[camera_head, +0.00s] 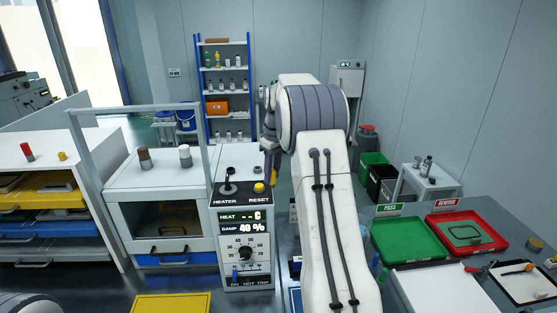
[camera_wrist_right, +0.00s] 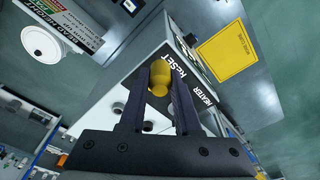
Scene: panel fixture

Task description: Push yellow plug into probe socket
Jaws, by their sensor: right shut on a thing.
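My right gripper (camera_head: 267,176) reaches down over the top of the control box (camera_head: 232,222). In the right wrist view, its two dark fingers (camera_wrist_right: 160,78) are shut on the yellow plug (camera_wrist_right: 159,72), a short rounded piece. In the head view, yellow (camera_head: 259,187) shows just below the fingertips, beside the RESET label. The plug is close to the box top; I cannot tell if it touches. I cannot make out the probe socket. My left gripper is out of view.
A black HEATER lever or fitting (camera_head: 228,187) stands left on the box top. The box front has a display and a dial (camera_head: 246,254). A white cabinet (camera_head: 165,215) is to the left. Green (camera_head: 408,240) and red (camera_head: 466,233) trays lie to the right.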

